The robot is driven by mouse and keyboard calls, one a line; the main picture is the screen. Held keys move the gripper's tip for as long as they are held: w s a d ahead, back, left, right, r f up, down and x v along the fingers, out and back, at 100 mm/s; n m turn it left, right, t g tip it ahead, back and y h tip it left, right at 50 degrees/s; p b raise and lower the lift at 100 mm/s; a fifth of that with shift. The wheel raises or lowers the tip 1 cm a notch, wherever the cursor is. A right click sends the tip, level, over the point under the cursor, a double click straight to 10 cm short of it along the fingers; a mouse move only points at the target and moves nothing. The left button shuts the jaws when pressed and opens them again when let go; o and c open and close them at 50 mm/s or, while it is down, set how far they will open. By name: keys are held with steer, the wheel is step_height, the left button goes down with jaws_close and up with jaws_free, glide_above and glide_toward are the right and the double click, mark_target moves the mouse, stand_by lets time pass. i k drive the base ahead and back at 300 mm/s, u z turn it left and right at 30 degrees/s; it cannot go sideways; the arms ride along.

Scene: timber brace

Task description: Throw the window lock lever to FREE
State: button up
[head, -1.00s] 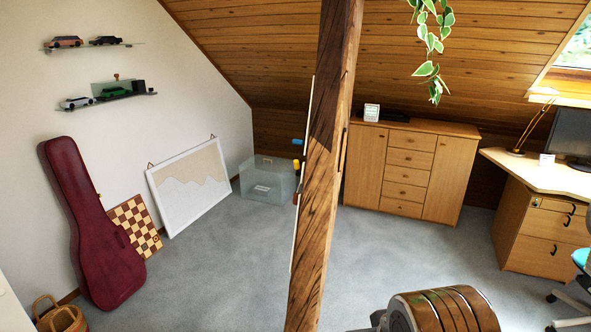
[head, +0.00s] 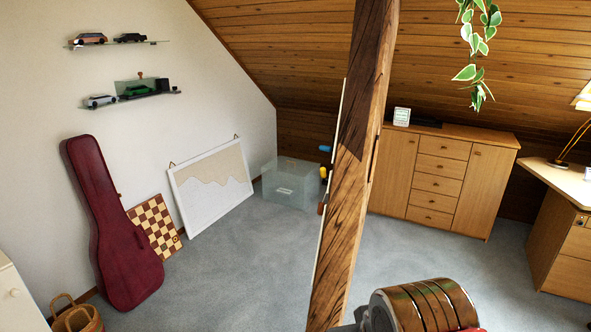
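No window and no lock lever show in the head view. My gripper is not in view, so I cannot see whether it is open or shut.
A timber post (head: 348,200) stands close in front, with blue (head: 325,149) and yellow items at its left edge. Behind are a wooden cabinet (head: 430,180), a clear box (head: 290,184) and a desk (head: 566,183). A guitar case (head: 112,225) leans left. Grey carpet (head: 235,270) is clear.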

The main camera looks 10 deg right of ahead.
mark_target(323, 171)
steer(key=u, duration=0.4)
steer(key=i, duration=0.9)
steer(key=u, duration=0.55)
steer(key=i, duration=1.55)
steer(key=z, duration=0.45)
steer(key=i, duration=1.15)
steer(key=z, duration=0.4)
